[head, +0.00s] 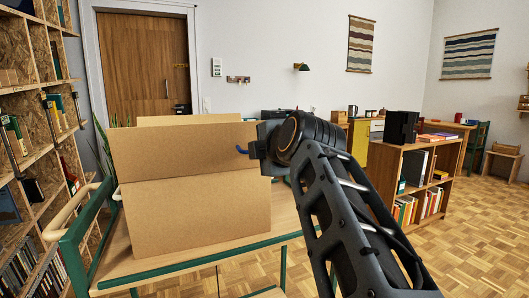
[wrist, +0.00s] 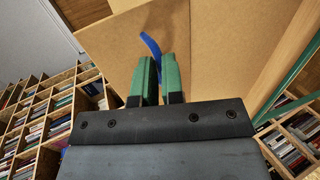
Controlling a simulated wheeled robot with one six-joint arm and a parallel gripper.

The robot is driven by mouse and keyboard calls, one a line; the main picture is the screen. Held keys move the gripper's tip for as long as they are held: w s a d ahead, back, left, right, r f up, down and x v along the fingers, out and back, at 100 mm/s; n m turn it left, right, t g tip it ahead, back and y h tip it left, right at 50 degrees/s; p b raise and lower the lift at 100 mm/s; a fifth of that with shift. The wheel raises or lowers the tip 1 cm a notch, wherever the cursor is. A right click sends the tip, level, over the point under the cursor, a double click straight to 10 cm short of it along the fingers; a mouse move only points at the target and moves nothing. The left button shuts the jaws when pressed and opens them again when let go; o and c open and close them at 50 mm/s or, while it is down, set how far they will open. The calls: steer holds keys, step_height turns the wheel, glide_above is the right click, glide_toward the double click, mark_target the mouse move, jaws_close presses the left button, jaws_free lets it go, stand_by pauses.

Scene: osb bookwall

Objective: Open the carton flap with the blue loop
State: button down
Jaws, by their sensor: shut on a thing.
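The cardboard carton (head: 200,217) stands on a green-framed trolley in the head view. Its near flap (head: 180,147) stands up above the front wall, and another raised edge shows behind it. The blue loop (head: 242,150) sticks out at the flap's right side, by my gripper (head: 257,148). In the wrist view the blue loop (wrist: 150,45) rises from between the green fingertips of my gripper (wrist: 159,75), against the brown cardboard (wrist: 210,45). My gripper is shut on the loop.
The trolley (head: 190,263) has a green rail and a pale handle at left. Bookshelves (head: 35,150) line the left wall. A low bookcase (head: 415,180) with a black box on top stands at right. Parquet floor at right is open.

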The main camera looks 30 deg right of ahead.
steer(key=shift+w+f, duration=0.15)
steer(key=shift+f, duration=0.3)
steer(key=c, duration=1.2)
jaws_free()
steer(key=shift+w, duration=0.15)
steer(key=shift+r, duration=0.2)
